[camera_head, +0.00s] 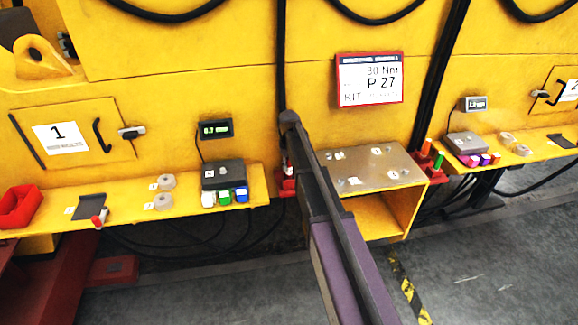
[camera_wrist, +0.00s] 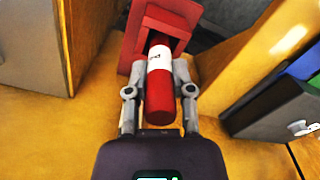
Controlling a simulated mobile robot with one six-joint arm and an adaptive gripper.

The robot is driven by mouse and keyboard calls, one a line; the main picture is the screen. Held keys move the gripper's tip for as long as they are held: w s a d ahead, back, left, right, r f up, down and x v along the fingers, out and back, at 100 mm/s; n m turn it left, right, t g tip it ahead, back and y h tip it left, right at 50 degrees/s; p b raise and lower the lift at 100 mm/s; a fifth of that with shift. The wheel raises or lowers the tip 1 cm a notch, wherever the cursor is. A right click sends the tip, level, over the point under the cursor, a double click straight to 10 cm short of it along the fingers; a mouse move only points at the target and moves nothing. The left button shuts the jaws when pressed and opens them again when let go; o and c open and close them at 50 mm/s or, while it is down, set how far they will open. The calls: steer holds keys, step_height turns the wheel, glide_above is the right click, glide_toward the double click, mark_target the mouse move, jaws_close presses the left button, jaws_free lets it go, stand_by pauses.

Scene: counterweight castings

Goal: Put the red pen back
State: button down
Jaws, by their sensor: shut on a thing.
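The red pen (camera_wrist: 161,95), a thick red cylinder with a white band, is between the fingers of my gripper (camera_wrist: 160,72) in the wrist view. My gripper is shut on it. The pen's far end is at the opening of a red holder (camera_wrist: 134,50); how deep it sits I cannot tell. In the head view my arm hides most of the gripper and pen. A red holder (camera_head: 287,184) shows there beside the arm, at the right end of the left yellow shelf.
A second red holder (camera_head: 436,176) with orange and green pens stands right of the grey metal plate (camera_head: 372,168). The left shelf (camera_head: 130,208) carries a red bin (camera_head: 18,206), grey rings, a dark device (camera_head: 222,173) and coloured blocks. A sign (camera_head: 369,79) hangs above.

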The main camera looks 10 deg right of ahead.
steer(key=shift+f, duration=0.25)
steer(key=shift+c, duration=2)
jaws_free()
steer(key=shift+r, duration=0.15)
steer(key=shift+r+p, duration=3.3)
steer(key=shift+r, duration=0.1)
steer(key=shift+s, duration=0.1)
steer(key=s+m, duration=0.4)
steer(key=s, duration=2.5)
steer(key=shift+a+m, duration=0.15)
steer(key=shift+m, duration=0.25)
